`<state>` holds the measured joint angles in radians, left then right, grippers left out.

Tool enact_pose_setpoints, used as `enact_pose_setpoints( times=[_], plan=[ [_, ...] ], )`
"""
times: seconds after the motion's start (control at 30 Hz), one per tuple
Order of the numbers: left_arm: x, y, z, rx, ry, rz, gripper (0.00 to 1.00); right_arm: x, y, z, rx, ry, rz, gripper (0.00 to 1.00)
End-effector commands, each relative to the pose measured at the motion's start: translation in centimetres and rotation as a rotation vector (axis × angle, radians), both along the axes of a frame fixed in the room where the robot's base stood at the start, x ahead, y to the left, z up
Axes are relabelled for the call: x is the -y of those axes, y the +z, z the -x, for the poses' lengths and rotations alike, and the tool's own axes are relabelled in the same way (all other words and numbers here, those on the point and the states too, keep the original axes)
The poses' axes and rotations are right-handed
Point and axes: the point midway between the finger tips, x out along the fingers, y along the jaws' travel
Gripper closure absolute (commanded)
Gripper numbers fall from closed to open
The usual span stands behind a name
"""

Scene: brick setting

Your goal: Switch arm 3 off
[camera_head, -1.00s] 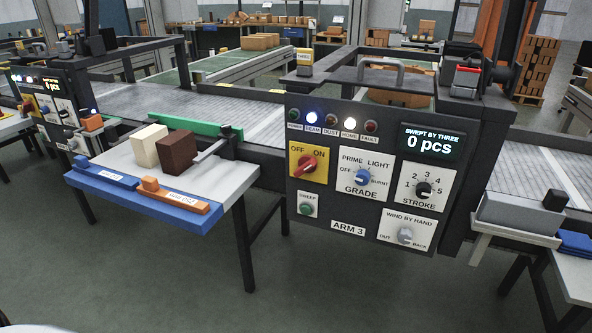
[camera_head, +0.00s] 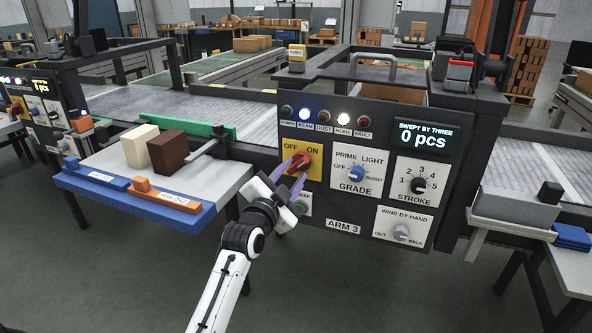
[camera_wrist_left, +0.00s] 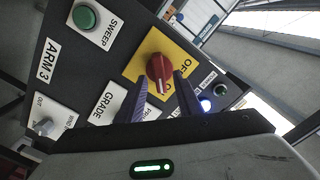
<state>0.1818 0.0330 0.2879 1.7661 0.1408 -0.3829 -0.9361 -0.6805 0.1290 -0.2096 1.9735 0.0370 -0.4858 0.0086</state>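The panel marked ARM 3 (camera_head: 343,225) stands in the middle of the head view. Its red rotary knob (camera_head: 302,161) sits on a yellow OFF/ON plate (camera_head: 314,171), its handle slanting up toward ON. My left gripper (camera_head: 291,177) is at the plate, fingers open and partly in front of the knob. In the left wrist view the red knob (camera_wrist_left: 157,68) shows just ahead of and between the two spread fingers (camera_wrist_left: 161,95). Whether they touch it I cannot tell. The right gripper is not in view.
The green sweep button (camera_head: 301,208) is just below, partly behind my gripper. The grade knob (camera_head: 356,174), stroke knob (camera_head: 418,185) and wind knob (camera_head: 401,232) are to the right. A side table (camera_head: 222,172) holds a cream block (camera_head: 141,146) and a brown block (camera_head: 174,153). The beam lamp (camera_head: 305,114) is lit.

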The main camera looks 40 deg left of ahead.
Motion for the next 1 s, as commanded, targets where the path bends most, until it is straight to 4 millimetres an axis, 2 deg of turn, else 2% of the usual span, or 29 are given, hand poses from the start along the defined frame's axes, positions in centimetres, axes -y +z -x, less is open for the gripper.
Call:
enact_pose_setpoints(
  times=[0.1,0.2,0.53,0.73,1.0],
  plan=[
    [-0.4,0.0,-1.5,0.001,0.0,0.0,0.67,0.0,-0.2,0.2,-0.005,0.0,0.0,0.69],
    [-0.5,0.0,-2.2,0.001,0.001,0.0,0.67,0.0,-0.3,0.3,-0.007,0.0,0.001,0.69],
    [-0.6,0.0,-2.5,0.0,0.0,0.0,0.67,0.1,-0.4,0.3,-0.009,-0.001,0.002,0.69],
    [-0.6,0.0,-2.5,0.0,0.0,0.0,1.0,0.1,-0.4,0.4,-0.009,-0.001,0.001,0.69],
    [-0.6,0.0,-2.5,0.003,0.0,0.014,1.0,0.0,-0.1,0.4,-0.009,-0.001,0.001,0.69]
  ],
)
